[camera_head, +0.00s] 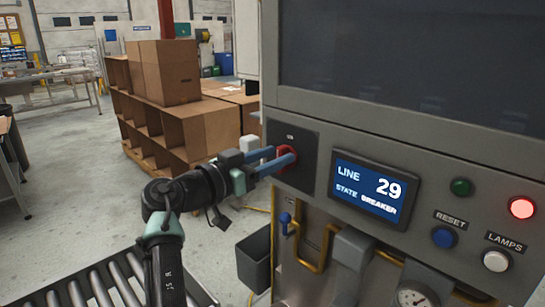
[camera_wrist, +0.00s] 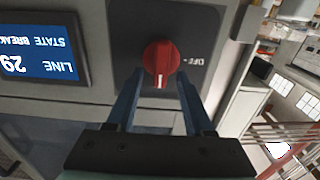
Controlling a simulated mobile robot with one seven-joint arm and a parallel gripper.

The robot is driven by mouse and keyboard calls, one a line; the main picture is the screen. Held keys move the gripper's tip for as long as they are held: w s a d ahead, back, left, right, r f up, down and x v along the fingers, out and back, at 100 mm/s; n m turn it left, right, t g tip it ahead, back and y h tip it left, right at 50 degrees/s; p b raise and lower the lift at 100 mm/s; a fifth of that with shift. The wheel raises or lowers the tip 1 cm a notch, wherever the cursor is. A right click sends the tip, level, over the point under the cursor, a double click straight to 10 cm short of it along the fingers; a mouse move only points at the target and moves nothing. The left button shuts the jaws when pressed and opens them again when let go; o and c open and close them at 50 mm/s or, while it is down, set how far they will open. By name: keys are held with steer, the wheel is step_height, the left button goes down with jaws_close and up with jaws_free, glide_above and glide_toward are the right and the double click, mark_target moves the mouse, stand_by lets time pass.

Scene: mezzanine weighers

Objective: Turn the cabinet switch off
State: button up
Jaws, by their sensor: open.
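The cabinet switch is a red rotary knob (camera_head: 289,153) on a dark plate on the grey cabinet front. In the wrist view the red knob (camera_wrist: 161,57) carries a white mark pointing toward the bottom of the picture, away from the "OFF" label (camera_wrist: 196,61) at its right. In the head view a small label, seemingly "ON", sits above it. My gripper (camera_head: 281,160) is open, its blue fingers reaching to the knob. In the wrist view my gripper (camera_wrist: 159,85) has one finger on each side of the knob's lower part. I cannot tell whether they touch it.
A screen (camera_head: 369,188) right of the switch reads "LINE 29 STATE BREAKER". A red lamp (camera_head: 522,208) is lit, near a blue reset button (camera_head: 444,237). Below are a blue-handled lever (camera_head: 286,222) and yellow pipes. Cartons (camera_head: 162,72) and a roller conveyor (camera_head: 105,287) stand left.

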jaws_close()
steer(key=shift+n, duration=0.3)
steer(key=n, duration=0.2)
steer(key=n+p, duration=0.1)
steer(key=shift+w+a+n, duration=0.2)
steer(key=shift+n, duration=0.2)
steer(key=shift+w+a+f+n+p, duration=0.1)
steer(key=shift+f+n+p, duration=0.15)
steer(key=shift+n+p, duration=1.4)
steer(key=shift+w+a+f+n+p, duration=0.15)
steer(key=shift+f+n+p, duration=0.2)
steer(key=shift+n, duration=2.45)
steer(key=shift+w+a+f+n+p, duration=0.15)
steer(key=shift+n+p, duration=0.95)
steer(key=shift+n, duration=1.15)
steer(key=shift+s+f, duration=0.1)
